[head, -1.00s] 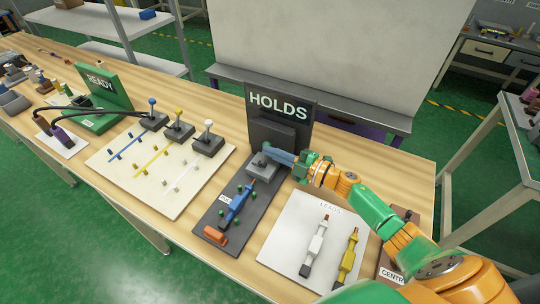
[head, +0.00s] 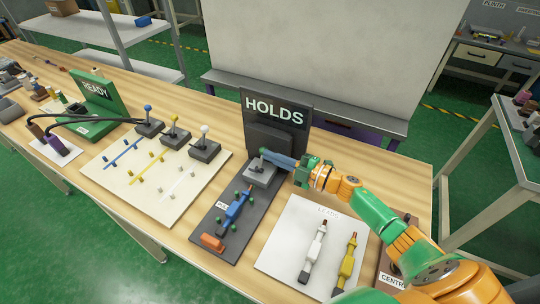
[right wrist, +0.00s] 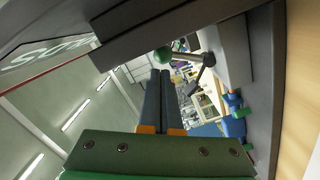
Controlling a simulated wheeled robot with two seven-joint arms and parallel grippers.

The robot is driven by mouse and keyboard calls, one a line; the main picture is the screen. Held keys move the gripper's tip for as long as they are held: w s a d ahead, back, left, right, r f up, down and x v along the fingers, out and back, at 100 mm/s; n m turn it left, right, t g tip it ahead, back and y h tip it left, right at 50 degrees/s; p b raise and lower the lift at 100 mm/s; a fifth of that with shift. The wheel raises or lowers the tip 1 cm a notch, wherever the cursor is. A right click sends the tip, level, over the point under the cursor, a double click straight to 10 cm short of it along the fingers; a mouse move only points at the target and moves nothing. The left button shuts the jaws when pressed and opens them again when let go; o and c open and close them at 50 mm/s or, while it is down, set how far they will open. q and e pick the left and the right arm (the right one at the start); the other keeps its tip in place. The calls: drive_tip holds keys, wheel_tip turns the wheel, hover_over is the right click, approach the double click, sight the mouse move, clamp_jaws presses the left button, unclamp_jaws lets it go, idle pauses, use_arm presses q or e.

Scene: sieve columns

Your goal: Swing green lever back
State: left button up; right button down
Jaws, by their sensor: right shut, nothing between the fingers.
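The green lever's ball knob (right wrist: 163,54) shows in the right wrist view on a thin metal stem, just beyond my fingertips. In the head view the lever knob (head: 263,151) is a small green spot at my fingertips, above a grey lever base (head: 260,172) in front of the HOLDS sign (head: 276,110). My right gripper (head: 268,155) is shut and empty, reaching in from the right. Its two closed fingers (right wrist: 160,76) point at the knob in the right wrist view. I cannot tell whether they touch it. My left gripper is not in view.
A dark mat holds a blue lead (head: 237,210) and an orange block (head: 213,242). A white LEADS board (head: 285,250) with white and yellow leads lies right. A cream board (head: 180,200) with blue, yellow and white levers stands left. A green READY stand (head: 95,105) is further left.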

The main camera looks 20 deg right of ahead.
drive_tip(key=v, duration=0.6)
